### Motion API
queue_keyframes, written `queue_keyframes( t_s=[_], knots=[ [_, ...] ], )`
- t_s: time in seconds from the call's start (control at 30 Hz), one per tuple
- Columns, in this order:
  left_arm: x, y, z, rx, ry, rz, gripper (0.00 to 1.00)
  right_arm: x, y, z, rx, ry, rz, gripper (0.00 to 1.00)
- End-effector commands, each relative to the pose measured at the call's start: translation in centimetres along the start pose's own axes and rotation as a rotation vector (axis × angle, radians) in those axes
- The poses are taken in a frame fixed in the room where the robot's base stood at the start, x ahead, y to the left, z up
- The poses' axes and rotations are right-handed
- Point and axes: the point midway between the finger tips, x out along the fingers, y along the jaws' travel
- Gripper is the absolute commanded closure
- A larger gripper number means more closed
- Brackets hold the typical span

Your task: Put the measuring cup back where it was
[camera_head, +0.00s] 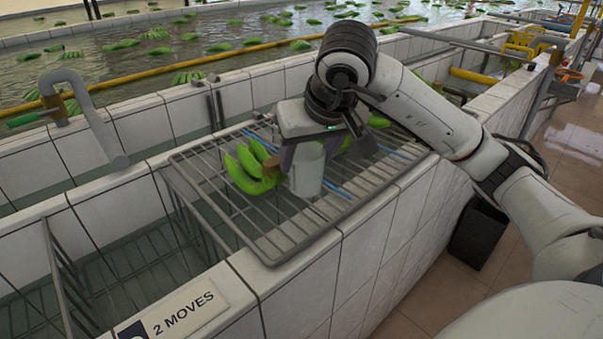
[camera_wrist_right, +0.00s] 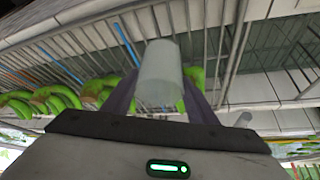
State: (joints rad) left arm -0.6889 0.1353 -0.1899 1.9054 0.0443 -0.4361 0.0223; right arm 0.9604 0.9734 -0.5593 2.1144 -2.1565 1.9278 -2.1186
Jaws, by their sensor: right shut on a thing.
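The measuring cup (camera_head: 307,172) is a pale, translucent cylinder over the wire rack (camera_head: 268,245). My right gripper (camera_head: 302,152) is shut on it from above. The cup looks upright; I cannot tell whether its base touches the rack. In the right wrist view the cup (camera_wrist_right: 159,75) sits between the two fingers of the right gripper (camera_wrist_right: 160,100). My left gripper is not in view.
Green bananas (camera_head: 247,170) lie on the rack just left of the cup, and more (camera_head: 377,121) lie behind my gripper. A grey pipe (camera_head: 88,115) stands at the left. The front and left parts of the rack are bare. A "2 MOVES" sign (camera_head: 184,314) is on the tiled wall.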

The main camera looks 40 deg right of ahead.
Motion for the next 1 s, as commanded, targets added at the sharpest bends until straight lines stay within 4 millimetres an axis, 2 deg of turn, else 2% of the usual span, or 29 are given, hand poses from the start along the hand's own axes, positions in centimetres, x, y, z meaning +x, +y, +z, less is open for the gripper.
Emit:
queue_keyframes(
  t_s=[0.27, 0.7, 0.73, 0.8, 0.83, 1.0],
  knots=[
    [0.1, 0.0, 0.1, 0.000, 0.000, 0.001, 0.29, 3.2, 0.0, 1.9, 0.000, -0.002, 0.001, 0.83],
    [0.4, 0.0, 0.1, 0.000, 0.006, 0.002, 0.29, 3.9, 0.0, 2.2, -0.001, 0.002, 0.000, 0.83],
    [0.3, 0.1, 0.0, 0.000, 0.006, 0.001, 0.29, 3.8, 0.0, 2.1, -0.001, 0.002, -0.001, 0.42],
    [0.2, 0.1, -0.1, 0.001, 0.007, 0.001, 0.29, 3.7, 0.0, 2.1, -0.001, 0.001, -0.001, 0.31],
    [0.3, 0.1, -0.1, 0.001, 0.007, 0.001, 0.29, 3.7, 0.0, 2.1, -0.001, 0.001, -0.001, 0.29],
    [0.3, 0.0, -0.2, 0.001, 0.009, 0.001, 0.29, 3.7, 0.0, 2.1, -0.001, 0.001, 0.000, 0.29]
  ],
)
